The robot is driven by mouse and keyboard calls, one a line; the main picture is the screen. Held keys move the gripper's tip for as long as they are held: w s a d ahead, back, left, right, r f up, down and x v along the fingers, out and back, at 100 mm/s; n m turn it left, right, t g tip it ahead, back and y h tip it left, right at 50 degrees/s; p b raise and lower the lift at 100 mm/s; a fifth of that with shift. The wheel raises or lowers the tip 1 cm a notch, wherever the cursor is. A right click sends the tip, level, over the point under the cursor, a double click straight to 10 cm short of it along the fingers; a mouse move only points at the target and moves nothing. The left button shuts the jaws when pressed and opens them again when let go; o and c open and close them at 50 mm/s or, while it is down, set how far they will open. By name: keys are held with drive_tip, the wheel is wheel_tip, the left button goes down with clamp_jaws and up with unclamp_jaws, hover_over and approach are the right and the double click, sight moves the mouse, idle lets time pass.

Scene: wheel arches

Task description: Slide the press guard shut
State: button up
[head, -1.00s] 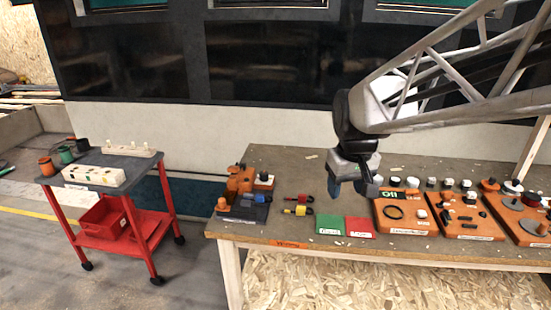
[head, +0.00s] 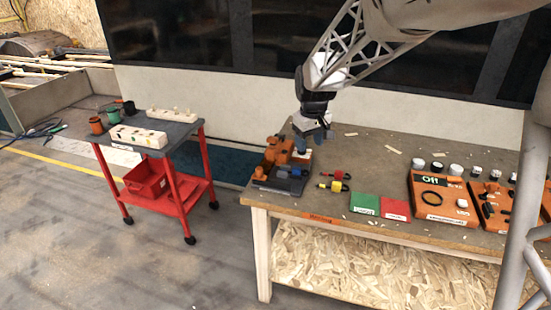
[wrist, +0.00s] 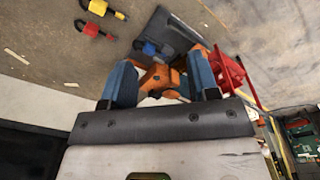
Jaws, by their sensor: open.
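The press (head: 272,162) is an orange machine on a dark base plate (head: 280,184) at the left end of the workbench. It also shows in the wrist view, with orange parts (wrist: 163,78) and a grey plate (wrist: 165,32) carrying a blue piece (wrist: 151,48). I cannot tell which part is the guard. My gripper (head: 313,140) is over the back right of the press, pointing down. In the wrist view my gripper (wrist: 161,76) is open, its blue fingers on either side of orange press parts. Contact cannot be told.
Red (head: 337,175) and yellow (head: 334,187) padlocks lie right of the press. Green (head: 364,204) and red (head: 396,209) squares and orange trays (head: 440,204) are farther right. A red cart (head: 150,178) stands left, across a floor gap.

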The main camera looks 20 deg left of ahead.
sight(259, 168)
drive_tip(key=w+a+f+n, duration=0.1)
drive_tip(key=w+a+f, duration=0.1)
drive_tip(key=a+f, duration=0.2)
drive_tip(key=w+a+f+n, duration=0.1)
drive_tip(key=a+f, duration=0.3)
drive_tip(key=a, duration=0.4)
drive_tip(key=w+a+f+n, duration=0.1)
drive_tip(key=w+a+f, duration=0.2)
drive_tip(key=a, duration=0.3)
drive_tip(key=shift+w+a+f+g, duration=0.15)
drive_tip(key=shift+a+f+g, duration=0.15)
drive_tip(key=shift+f, duration=0.1)
drive_tip(key=shift+f, duration=0.15)
drive_tip(key=shift+f, duration=3.7)
drive_tip(key=shift+c, duration=0.2)
clamp_jaws()
